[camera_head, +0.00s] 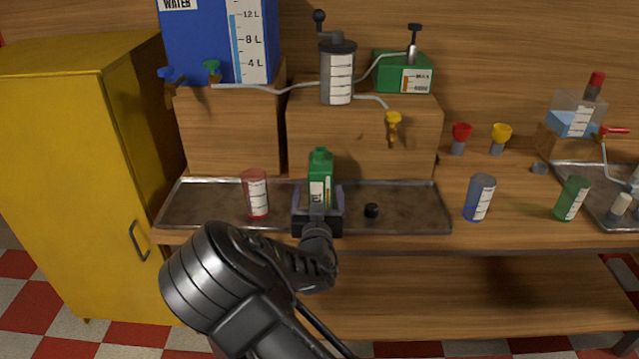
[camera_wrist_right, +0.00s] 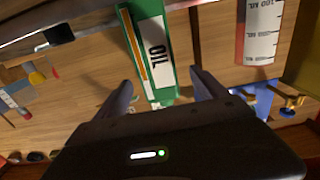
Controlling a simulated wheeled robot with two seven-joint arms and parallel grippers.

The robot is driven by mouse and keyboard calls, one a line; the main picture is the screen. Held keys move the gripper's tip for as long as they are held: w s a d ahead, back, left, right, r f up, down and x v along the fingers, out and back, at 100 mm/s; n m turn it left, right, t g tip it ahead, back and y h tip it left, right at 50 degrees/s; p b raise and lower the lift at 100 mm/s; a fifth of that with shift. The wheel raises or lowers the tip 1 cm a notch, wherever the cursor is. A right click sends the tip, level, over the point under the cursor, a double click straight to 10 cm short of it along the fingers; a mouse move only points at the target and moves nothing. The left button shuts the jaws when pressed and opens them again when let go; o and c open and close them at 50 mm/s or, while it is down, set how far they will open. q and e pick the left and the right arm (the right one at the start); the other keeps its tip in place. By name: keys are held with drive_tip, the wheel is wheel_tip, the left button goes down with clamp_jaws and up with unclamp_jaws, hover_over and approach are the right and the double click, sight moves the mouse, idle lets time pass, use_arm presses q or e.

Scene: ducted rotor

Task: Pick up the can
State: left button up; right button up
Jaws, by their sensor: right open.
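The green oil can (camera_head: 320,164), with a white OIL label and a green cap, stands upright on the metal tray (camera_head: 415,215). My right gripper (camera_head: 318,192) is open in front of the can, with one finger on each side of its lower part. In the right wrist view, the can (camera_wrist_right: 148,50) shows between and beyond the two spread fingers (camera_wrist_right: 162,90). I cannot tell whether the fingers touch it. My left gripper is not in view.
A red cylinder (camera_head: 255,195) stands left of the can on the tray, and a small black cap (camera_head: 371,210) lies to the right. Blue (camera_head: 479,198) and green (camera_head: 572,199) cylinders stand further right. A wooden box (camera_head: 365,135) is behind the can.

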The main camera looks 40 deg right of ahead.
sight(320, 188)
drive_tip(key=shift+x, duration=1.4)
drive_tip(key=shift+f, duration=0.1)
drive_tip(key=shift+d, duration=0.1)
drive_tip(key=shift+w+d+p, duration=0.25)
drive_tip(key=shift+p, duration=0.05)
drive_tip(key=p+x, duration=0.1)
drive_tip(key=x, duration=0.3)
drive_tip(key=shift+w+d, duration=0.1)
drive_tip(key=shift+d, duration=0.1)
drive_tip(key=shift+c, duration=0.3)
clamp_jaws()
drive_tip(key=shift+r, duration=0.2)
